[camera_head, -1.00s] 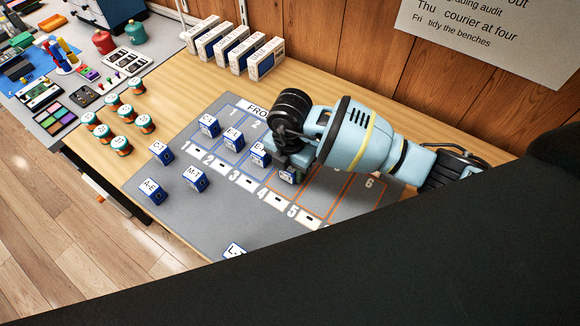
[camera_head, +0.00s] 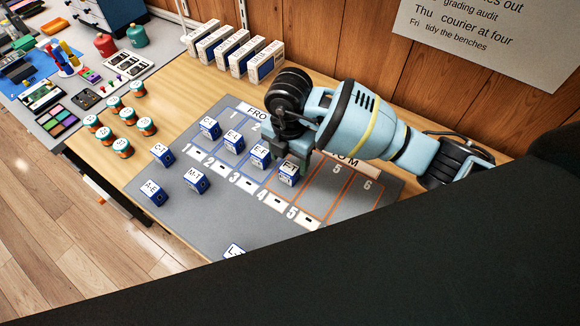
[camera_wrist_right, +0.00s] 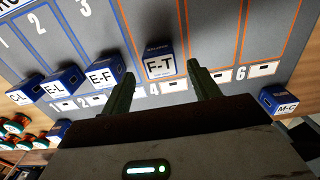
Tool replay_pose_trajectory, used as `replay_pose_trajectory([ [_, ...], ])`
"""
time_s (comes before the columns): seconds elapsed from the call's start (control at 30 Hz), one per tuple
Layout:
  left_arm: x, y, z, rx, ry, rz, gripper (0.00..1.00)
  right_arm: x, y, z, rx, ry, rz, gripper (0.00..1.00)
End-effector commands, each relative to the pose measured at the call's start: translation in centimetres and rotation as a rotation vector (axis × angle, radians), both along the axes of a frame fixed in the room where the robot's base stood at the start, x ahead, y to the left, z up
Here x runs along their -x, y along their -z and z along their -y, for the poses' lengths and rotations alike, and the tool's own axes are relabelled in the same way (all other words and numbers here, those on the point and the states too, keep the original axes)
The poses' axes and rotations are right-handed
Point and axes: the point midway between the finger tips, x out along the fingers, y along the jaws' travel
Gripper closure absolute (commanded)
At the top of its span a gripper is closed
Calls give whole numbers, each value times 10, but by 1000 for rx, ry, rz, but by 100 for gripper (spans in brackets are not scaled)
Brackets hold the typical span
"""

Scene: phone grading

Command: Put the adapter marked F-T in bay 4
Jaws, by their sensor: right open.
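The adapter marked F-T (camera_head: 288,175), a blue box with a white label, stands upright on the grey mat in bay 4. It also shows in the right wrist view (camera_wrist_right: 160,64), between the orange lines of bay 4 (camera_wrist_right: 152,20), behind the number 4. My right gripper (camera_head: 292,152) is above and just behind it in the head view. In the right wrist view its fingers (camera_wrist_right: 162,75) are open, one to each side and apart from the adapter, with nothing held. My left gripper is out of view.
Adapters C-L (camera_head: 209,127), E-L (camera_head: 233,142) and E-F (camera_head: 260,156) stand in bays 1 to 3. C-T (camera_head: 161,153), M-T (camera_head: 196,181) and A-E (camera_head: 153,192) stand on the mat's left part. M-C (camera_wrist_right: 280,100) is right of bay 6. Bays 5 and 6 look empty.

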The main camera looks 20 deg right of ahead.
Motion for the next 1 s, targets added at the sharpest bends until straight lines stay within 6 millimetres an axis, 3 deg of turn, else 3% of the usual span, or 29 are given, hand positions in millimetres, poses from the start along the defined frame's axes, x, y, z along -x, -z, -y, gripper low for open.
replay_pose_trajectory([
  [0.03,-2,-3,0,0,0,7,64,-1,-14,0,0,-1,6,39],
  [0.2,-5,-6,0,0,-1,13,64,-1,-44,0,0,0,5,39],
  [0.4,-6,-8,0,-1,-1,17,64,0,-62,0,0,0,1,39],
  [1.0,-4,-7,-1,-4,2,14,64,0,-66,0,0,0,-1,39],
])
